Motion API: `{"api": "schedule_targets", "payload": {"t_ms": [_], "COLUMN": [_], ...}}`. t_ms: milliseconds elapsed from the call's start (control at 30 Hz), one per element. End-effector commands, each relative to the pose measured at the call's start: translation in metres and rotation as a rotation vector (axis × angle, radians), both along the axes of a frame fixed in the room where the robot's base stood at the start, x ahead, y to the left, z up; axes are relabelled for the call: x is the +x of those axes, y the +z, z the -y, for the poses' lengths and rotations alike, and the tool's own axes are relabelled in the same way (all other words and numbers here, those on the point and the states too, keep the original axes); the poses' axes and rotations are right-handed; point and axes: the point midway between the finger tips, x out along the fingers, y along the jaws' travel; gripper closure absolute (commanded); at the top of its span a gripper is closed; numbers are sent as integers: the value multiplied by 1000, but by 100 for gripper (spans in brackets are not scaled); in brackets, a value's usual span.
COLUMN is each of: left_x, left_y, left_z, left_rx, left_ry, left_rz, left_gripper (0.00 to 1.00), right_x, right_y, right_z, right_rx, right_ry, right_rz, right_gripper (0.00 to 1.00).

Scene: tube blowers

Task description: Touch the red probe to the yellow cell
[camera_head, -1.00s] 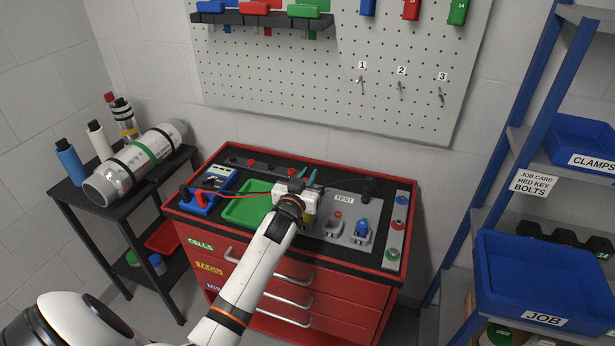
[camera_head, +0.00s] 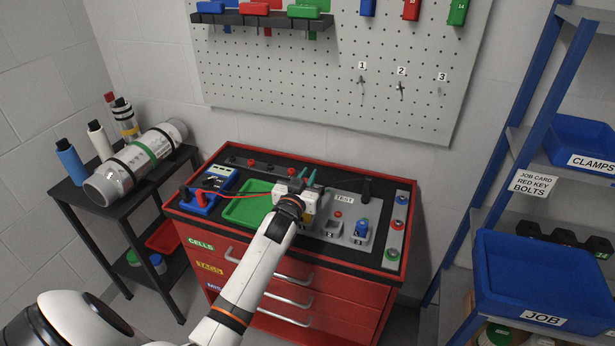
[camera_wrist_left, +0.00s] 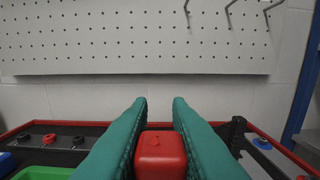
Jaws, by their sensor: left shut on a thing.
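My left gripper (camera_head: 307,178) is over the back middle of the red cabinet top. In the left wrist view, its green fingers (camera_wrist_left: 158,110) stand on both sides of a red block-like piece, the red probe (camera_wrist_left: 161,153), and are shut on it. The probe's tip is not visible. A thin red lead (camera_head: 215,192) runs across the cabinet top from the blue meter (camera_head: 220,178) area towards the gripper. My right gripper is not in view.
A green tray (camera_head: 246,208) lies left of the gripper. To the right are the TEST panel with numbered spots, a blue piece (camera_head: 362,227) at spot 3, and a strip of coloured buttons (camera_head: 397,225). The pegboard (camera_head: 330,75) rises behind.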

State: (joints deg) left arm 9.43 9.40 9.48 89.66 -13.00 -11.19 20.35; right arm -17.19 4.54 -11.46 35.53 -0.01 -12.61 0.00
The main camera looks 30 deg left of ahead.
Motion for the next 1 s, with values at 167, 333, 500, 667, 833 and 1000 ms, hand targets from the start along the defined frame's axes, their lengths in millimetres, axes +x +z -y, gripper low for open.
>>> {"api": "schedule_targets", "payload": {"t_ms": [167,333,500,667,833,1000], "left_x": [0,0,0,0,0,0], "left_y": [0,0,-2,-5,-8,-8], "left_z": [0,0,0,0,0,0], "left_rx": [0,0,0,0,0,0], "left_ry": [0,0,0,0,0,0], "left_rz": [0,0,0,0,0,0], "left_gripper": [100,100,100,100,100,100], "right_x": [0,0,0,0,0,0], "right_y": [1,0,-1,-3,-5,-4], "right_z": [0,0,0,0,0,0], "right_rx": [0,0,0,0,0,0], "right_ry": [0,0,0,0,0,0], "right_rz": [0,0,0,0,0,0], "right_gripper": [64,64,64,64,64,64]}}
